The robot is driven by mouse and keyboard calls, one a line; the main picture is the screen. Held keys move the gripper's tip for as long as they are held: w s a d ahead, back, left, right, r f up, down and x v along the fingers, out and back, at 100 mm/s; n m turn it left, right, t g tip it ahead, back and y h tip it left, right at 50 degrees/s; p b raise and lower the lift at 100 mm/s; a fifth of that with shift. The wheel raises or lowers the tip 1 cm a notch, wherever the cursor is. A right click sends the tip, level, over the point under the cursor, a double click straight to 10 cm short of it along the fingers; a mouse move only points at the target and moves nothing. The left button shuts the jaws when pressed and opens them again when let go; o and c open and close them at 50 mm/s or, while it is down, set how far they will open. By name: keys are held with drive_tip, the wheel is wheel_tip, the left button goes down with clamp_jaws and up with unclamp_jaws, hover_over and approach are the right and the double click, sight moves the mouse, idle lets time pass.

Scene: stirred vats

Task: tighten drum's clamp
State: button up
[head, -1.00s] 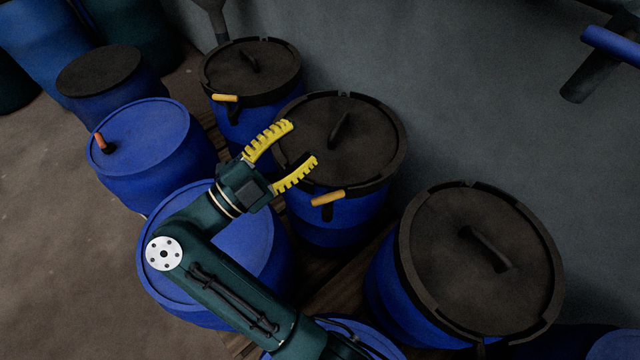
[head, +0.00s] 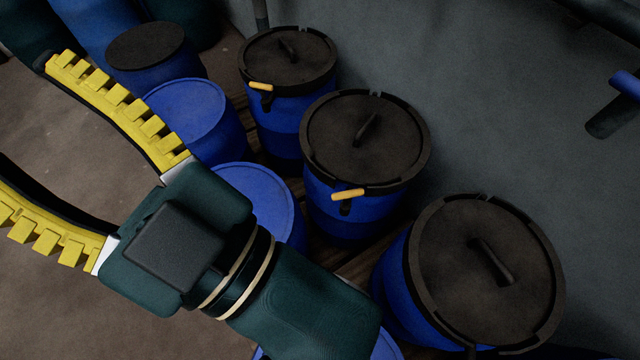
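Three blue drums have black lids held by black clamp rings: a back drum (head: 289,60), a middle drum (head: 366,139) and a front right drum (head: 484,268). I cannot tell which one is meant. The back drum has a yellow-orange clamp handle (head: 261,86), and the middle drum has a similar handle (head: 348,194) at its front left rim. No handle shows on the front right drum. My gripper (head: 24,128) is open and empty, close to the camera at the left, apart from all drums. Its lower fingertip is cut off by the picture's edge.
Plain blue drums (head: 190,112) stand left of the clamped ones, partly hidden by my gripper. A black-topped drum (head: 146,48) stands behind. A grey wall rises at the right, with a blue-ended pipe (head: 622,95). Brown floor (head: 40,318) is open at the left.

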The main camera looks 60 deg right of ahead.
drive_tip(key=w+d+f+m+g+b, duration=0.1)
drive_tip(key=w+d+f+m+g, duration=0.3)
drive_tip(key=d+f, duration=0.6)
drive_tip(key=w+d+f+m+g, duration=0.3)
drive_tip(key=w+d+f+g, duration=0.3)
drive_tip(key=f, duration=0.8)
drive_tip(key=d+f+m+g, duration=0.1)
drive_tip(key=d+f+m, duration=0.1)
drive_tip(key=d+f, duration=0.45)
drive_tip(key=m+t+y+b, duration=0.2)
drive_tip(key=m+y+b, duration=0.35)
drive_tip(key=m, duration=0.25)
approach(338, 193)
drive_tip(key=w+d+f, duration=0.2)
drive_tip(key=shift+n+y, duration=0.3)
drive_tip(key=shift+y, duration=0.45)
drive_tip(key=x, duration=0.6)
drive_tip(key=a+x, duration=0.1)
drive_tip(key=x, duration=0.2)
drive_tip(key=shift+s+a+r+b, duration=0.15)
drive_tip(key=shift+s+b, duration=0.1)
drive_tip(key=shift+b, duration=0.05)
